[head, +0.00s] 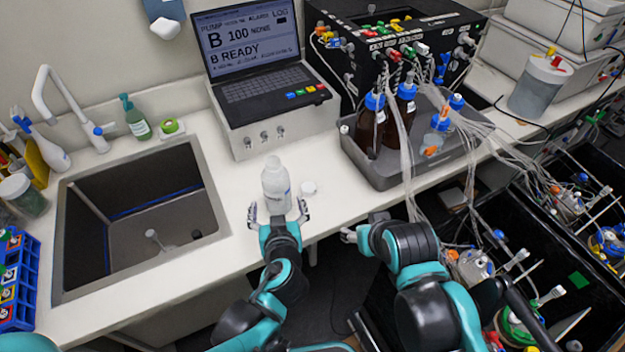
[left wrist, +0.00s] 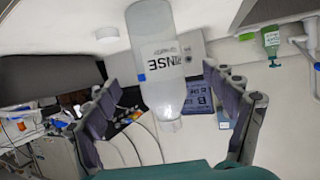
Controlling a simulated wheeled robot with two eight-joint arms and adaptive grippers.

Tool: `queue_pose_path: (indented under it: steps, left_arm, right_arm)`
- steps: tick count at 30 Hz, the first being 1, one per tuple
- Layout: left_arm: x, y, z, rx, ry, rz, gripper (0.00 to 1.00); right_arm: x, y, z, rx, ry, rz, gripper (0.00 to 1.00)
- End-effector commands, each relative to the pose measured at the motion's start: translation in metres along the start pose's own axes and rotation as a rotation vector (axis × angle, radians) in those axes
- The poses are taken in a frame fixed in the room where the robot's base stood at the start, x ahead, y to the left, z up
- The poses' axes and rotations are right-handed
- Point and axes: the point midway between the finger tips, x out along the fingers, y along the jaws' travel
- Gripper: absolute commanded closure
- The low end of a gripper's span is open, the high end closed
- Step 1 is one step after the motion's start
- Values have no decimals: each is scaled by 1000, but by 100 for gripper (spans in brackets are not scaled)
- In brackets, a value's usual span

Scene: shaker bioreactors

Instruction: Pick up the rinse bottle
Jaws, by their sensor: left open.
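The rinse bottle (head: 275,186) is white and stands upright on the counter, between the sink and the grey tray. In the left wrist view the bottle (left wrist: 163,75) appears upside down, with a label reading RINSE, between the two fingers. My left gripper (head: 278,212) is open at the near side of the bottle, one finger to each side. Neither finger visibly closes on it; the exact gap is hard to tell. My right gripper (head: 348,235) is at the counter's front edge, right of the bottle, mostly hidden by its own arm.
A sink (head: 215,215) is to the left. A pump with a laptop-like screen (head: 255,50) stands behind. A grey tray (head: 385,178) with brown bottles and tubing is to the right.

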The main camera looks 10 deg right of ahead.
Motion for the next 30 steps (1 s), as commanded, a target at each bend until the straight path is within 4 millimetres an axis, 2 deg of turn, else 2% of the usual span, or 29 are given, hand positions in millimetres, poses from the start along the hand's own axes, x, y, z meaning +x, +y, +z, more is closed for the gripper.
queue_pose_path:
  steps: [11,19,26,27,30]
  left_arm:
    - [34,3,-1,-5,10,3,15]
    - [74,2,-2,-5,10,4,15]
    - [77,3,-5,-3,10,5,15]
    - [77,3,-5,-3,10,5,18]
    - [77,3,-5,-3,9,5,44]
  right_arm:
    - [11,0,8,0,0,0,41]
    - [24,0,17,0,0,0,41]
    - [24,0,17,0,0,0,41]
    - [24,0,17,0,0,0,41]
    - [24,0,17,0,0,0,41]
